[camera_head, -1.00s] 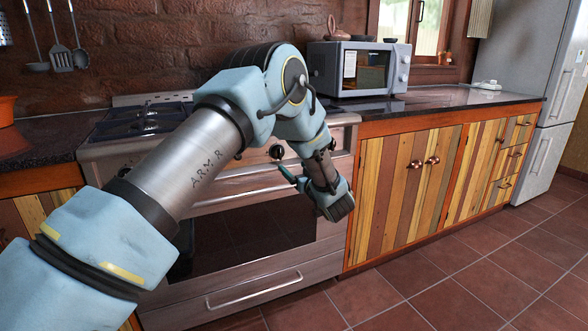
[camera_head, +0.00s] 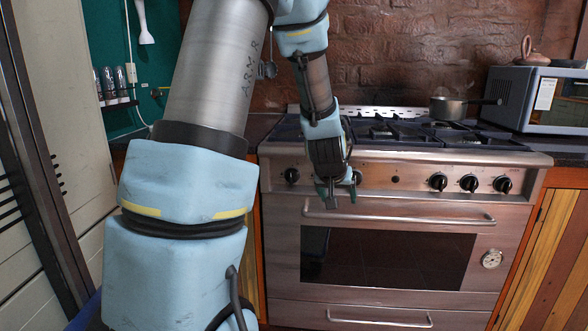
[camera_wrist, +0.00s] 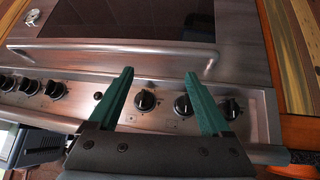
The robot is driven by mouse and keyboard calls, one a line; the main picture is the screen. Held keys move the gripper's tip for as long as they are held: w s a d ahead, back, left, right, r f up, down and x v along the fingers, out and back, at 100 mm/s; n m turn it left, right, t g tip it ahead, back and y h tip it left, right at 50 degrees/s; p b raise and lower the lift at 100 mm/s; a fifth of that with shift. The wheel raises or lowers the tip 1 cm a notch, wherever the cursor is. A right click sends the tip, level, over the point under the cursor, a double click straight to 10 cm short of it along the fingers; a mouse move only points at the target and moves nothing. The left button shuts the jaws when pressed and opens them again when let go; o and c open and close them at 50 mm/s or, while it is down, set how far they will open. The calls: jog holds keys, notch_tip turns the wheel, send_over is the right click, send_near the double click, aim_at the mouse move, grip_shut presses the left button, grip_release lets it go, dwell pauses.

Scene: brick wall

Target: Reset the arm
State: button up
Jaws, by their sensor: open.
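My gripper (camera_head: 340,193) hangs pointing down in front of the stove (camera_head: 385,210), near the upper left of its front panel. In the wrist view my gripper (camera_wrist: 158,72) shows two green fingers spread apart with nothing between them. Beyond the fingers lie the stove's knobs (camera_wrist: 146,101) and the oven door handle (camera_wrist: 112,48). My arm rises on the left of the head view and bends over at the top. Whether the fingers touch the stove cannot be told.
A pot (camera_head: 450,107) stands on the stove top. A microwave (camera_head: 540,98) sits on the counter at the right. A tall pale cabinet (camera_head: 60,110) stands close on the left. Wooden cupboards (camera_head: 560,260) flank the stove on the right.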

jog(key=s+a+f+n+g+y, duration=0.1)
jog(key=s+a+n+g+y, duration=0.35)
jog(key=s+a, duration=1.45)
notch_tip(320, 180, up, 13)
jog(key=m+g+h+p, duration=0.1)
jog(key=m+p, duration=0.1)
jog(key=p, duration=1.1)
jog(key=shift+w+d+m+h, duration=0.3)
jog(key=shift+d+m+h, duration=0.05)
jog(key=shift+f, duration=0.1)
